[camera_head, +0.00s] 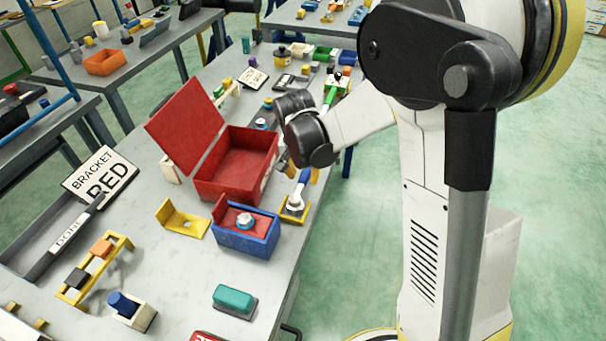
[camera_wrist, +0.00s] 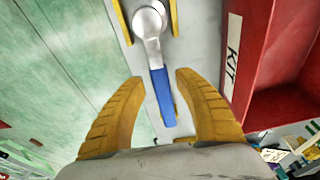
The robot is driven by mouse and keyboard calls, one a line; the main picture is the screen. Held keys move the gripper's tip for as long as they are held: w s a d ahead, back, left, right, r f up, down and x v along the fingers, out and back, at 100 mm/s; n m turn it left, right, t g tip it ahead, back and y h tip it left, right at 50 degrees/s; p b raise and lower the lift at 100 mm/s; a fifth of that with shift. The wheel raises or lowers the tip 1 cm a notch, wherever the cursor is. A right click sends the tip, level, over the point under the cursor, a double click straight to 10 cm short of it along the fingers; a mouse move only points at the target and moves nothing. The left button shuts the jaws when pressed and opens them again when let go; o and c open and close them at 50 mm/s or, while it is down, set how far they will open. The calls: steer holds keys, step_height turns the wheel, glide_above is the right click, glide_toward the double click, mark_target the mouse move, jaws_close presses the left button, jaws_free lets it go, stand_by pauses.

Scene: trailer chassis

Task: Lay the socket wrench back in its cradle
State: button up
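The socket wrench has a silver ring-shaped head and a blue handle (camera_head: 305,176). Its head (camera_wrist: 149,20) lies between yellow side pieces of what looks like the cradle (camera_head: 292,215), near the table's right edge. Whether it is fully seated I cannot tell. In the wrist view the blue handle (camera_wrist: 161,95) points towards my gripper (camera_wrist: 157,77). My gripper's two yellow fingers are spread wide, one on each side of the handle's end, with visible gaps. In the head view my wrist hides most of the gripper.
An open red box (camera_head: 236,187) marked KIT stands close beside the wrench; it also shows in the wrist view (camera_wrist: 237,75). A blue bin (camera_head: 246,240) with a red inside is in front. A yellow bracket (camera_head: 182,219) lies left. Green floor borders the table edge.

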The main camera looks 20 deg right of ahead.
steer(key=p+v, duration=0.5)
steer(key=v, duration=0.8)
steer(key=s+r+n+t, duration=0.2)
steer(key=s+r+n, duration=0.1)
steer(key=s, duration=0.6)
steer(key=s+d+r+n+t+y, duration=0.1)
steer(key=s+r+n+t, duration=0.2)
steer(key=s, duration=0.5)
steer(key=shift+s+d+r+n, duration=0.35)
steer(key=shift+r+n, duration=0.25)
steer(key=shift+r, duration=0.3)
